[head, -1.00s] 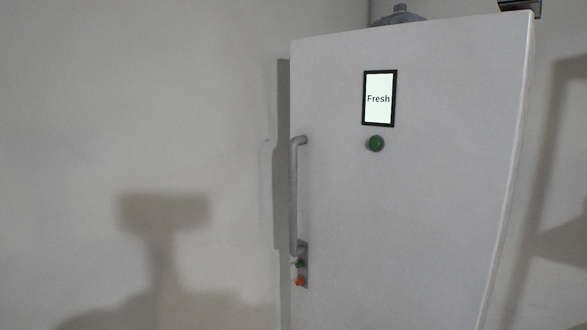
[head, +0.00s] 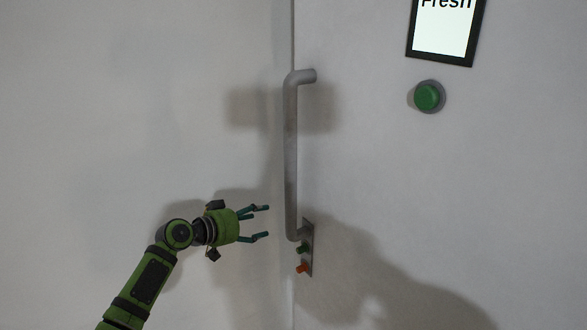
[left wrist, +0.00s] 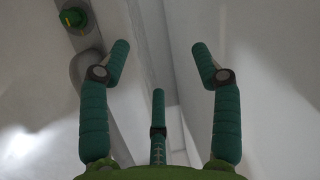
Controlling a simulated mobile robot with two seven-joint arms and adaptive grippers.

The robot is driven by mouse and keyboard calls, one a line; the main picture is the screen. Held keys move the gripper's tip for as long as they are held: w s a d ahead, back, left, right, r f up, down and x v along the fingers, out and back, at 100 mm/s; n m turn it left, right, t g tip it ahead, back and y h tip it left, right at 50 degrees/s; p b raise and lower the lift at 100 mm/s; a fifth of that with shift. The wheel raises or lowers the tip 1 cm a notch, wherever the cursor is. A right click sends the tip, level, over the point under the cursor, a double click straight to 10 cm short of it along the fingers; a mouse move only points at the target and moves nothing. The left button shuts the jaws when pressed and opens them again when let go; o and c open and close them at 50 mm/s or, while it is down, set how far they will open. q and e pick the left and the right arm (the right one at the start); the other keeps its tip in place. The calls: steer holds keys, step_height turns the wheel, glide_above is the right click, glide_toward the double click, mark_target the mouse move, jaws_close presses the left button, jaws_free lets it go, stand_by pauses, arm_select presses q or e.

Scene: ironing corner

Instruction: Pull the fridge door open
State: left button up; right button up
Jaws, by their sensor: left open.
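The white fridge door (head: 390,180) fills the right part of the head view and looks shut. Its grey vertical bar handle (head: 291,150) runs near the door's left edge. My left gripper (head: 264,222) is open and empty, to the left of the handle's lower end, with its fingers pointing right towards it. In the head view a gap shows between fingertips and handle. In the left wrist view the open fingers (left wrist: 160,65) frame a pale surface, and part of a grey bar (left wrist: 88,68) shows behind the left finger. My right gripper is not in view.
A larger green knob (head: 428,97) sits under the "Fresh" display (head: 445,30). The pale wall (head: 130,110) at left is bare.

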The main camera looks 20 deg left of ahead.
arm_select(q)
step_height(320, 180, up, 17)
steer(key=s+d+m+h, duration=0.3)
steer(key=m+h, duration=0.4)
glide_toward(286, 133)
steer(key=shift+g, duration=0.3)
steer(key=x, duration=0.4)
steer(key=shift+w, duration=0.15)
steer(key=p+x, duration=0.2)
steer(key=x, duration=0.1)
steer(key=p+x, duration=0.2)
steer(key=x, duration=0.1)
steer(key=shift+r, duration=0.2)
steer(key=shift+w+d+f, duration=0.2)
steer(key=shift+w+d, duration=0.15)
steer(key=shift+w, duration=0.05)
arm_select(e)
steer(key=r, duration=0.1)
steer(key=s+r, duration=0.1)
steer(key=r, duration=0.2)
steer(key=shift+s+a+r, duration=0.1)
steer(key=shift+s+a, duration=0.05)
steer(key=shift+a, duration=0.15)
arm_select(q)
jaws_close()
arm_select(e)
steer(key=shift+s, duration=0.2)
